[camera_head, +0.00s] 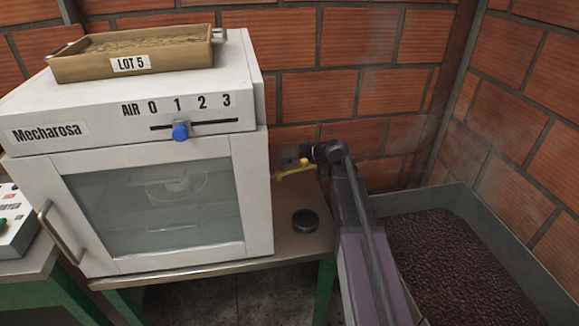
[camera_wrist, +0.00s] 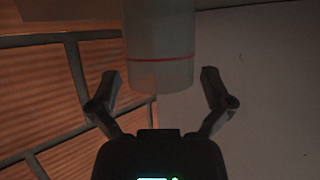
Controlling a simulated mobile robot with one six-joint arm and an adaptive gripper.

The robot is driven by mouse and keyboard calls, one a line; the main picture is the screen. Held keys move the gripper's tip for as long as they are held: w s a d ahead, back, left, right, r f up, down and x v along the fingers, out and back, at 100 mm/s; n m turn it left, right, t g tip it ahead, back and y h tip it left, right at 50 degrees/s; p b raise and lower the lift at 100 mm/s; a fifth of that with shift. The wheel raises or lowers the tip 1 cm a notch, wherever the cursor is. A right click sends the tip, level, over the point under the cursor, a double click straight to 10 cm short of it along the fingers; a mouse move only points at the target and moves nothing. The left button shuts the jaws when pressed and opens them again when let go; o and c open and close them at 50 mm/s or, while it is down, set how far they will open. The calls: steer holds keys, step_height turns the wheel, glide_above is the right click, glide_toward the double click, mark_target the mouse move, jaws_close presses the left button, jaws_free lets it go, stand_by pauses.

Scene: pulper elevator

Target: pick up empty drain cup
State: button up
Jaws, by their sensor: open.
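In the wrist view, a pale translucent cylinder with a red line around it (camera_wrist: 160,48) looks like the drain cup. It lies between the two spread fingers of my gripper (camera_wrist: 160,78), with a visible gap on both sides. My gripper is open and holds nothing. The cup's far end is cut off by the top of the picture, and I cannot tell whether it has anything in it. In the head view, my arm reaches beside the white cabinet (camera_head: 254,190) near a yellow valve-like part (camera_head: 296,168). The cup cannot be made out there.
A dark round dish (camera_head: 305,221) stands on the table (camera_head: 290,246) below my arm. The cabinet carries a LOT 5 tray (camera_head: 90,68) and a slider with a blue knob (camera_head: 180,131). A bin of dark beans (camera_head: 455,265) stands right. A brick wall (camera_head: 340,60) closes the back.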

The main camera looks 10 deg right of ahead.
steer(key=shift+w+a+f, duration=0.25)
steer(key=shift+w+a, duration=0.1)
stand_by(0.3)
steer(key=c, duration=1)
